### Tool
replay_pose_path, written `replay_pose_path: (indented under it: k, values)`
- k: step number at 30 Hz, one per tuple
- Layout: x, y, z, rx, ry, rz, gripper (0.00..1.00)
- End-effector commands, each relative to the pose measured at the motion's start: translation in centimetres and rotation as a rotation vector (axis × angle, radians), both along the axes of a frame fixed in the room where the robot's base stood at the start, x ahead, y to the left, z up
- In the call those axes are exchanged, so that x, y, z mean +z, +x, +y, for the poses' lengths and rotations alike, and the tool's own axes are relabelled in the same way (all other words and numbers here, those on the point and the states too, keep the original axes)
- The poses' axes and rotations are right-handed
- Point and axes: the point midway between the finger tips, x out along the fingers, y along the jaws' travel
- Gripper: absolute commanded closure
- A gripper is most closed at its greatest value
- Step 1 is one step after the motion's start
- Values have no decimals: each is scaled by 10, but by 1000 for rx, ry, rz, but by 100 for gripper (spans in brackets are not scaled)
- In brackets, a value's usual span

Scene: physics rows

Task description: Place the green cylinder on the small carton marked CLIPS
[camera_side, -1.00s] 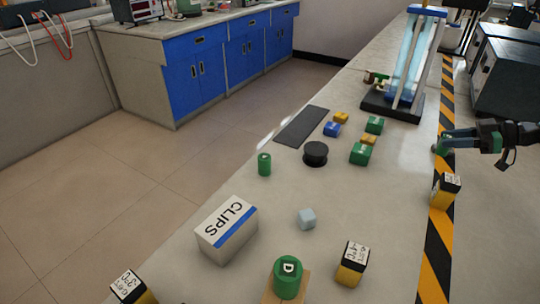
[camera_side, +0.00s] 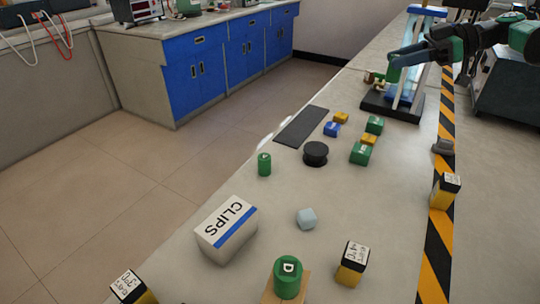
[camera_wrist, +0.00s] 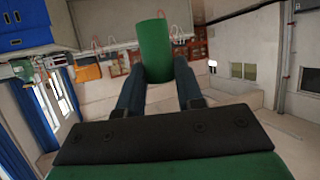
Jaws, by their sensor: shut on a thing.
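My gripper (camera_side: 399,58) is raised at the upper right of the side view, shut on a green cylinder (camera_side: 393,74). In the wrist view the green cylinder (camera_wrist: 155,50) stands between my two fingers (camera_wrist: 158,92). The white carton marked CLIPS (camera_side: 227,230), with a blue stripe, sits on the bench at the lower left of the side view. Its top is bare. My gripper is far behind and to the right of it.
Another green cylinder (camera_side: 264,164) stands behind the carton. A larger one marked D (camera_side: 288,277) stands on a wooden piece in front.

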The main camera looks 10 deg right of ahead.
Motion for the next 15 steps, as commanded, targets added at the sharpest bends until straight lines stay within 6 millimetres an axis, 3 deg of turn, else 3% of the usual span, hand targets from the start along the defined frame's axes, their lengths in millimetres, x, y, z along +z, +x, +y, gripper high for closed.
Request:
replay_pose_path:
  k: [1,5,9,15]
  values:
    - [4,2,34,63,0,0,100]
    - [13,-3,112,192,0,0,100]
    - [24,-23,192,330,0,1,100]
    - [36,-64,279,486,2,0,100]
